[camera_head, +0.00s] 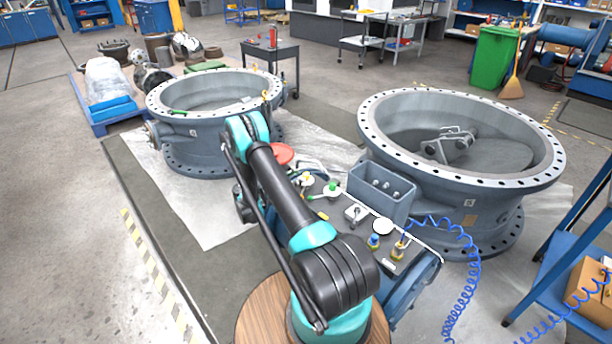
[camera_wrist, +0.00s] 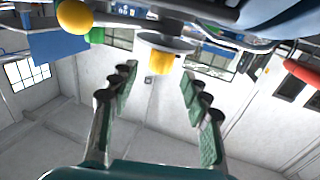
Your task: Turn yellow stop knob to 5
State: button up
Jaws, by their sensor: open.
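In the wrist view, a yellow knob (camera_wrist: 161,62) sticks out below a pale round disc (camera_wrist: 166,42), at upper centre. My gripper (camera_wrist: 158,80) is open, with one green-padded finger on each side of the picture. The knob appears in line with the gap between the fingertips, apart from both fingers. No marks or numbers on the knob are readable. In the head view, the control panel (camera_head: 345,222) carries small yellow parts (camera_head: 307,180), and I cannot tell which is the stop knob. My gripper cannot be made out there, with my arm in front.
A yellow ball (camera_wrist: 75,16) and a red lever (camera_wrist: 301,72) flank the knob in the wrist view. In the head view, a grey open box (camera_head: 381,190) stands on the panel's far side. Large flanged valve bodies stand left (camera_head: 200,135) and right (camera_head: 470,190) of it.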

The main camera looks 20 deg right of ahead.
aim_at(306, 173)
jog(key=shift+w+d, duration=0.2)
jog(key=shift+d, duration=2.3)
grip_shut()
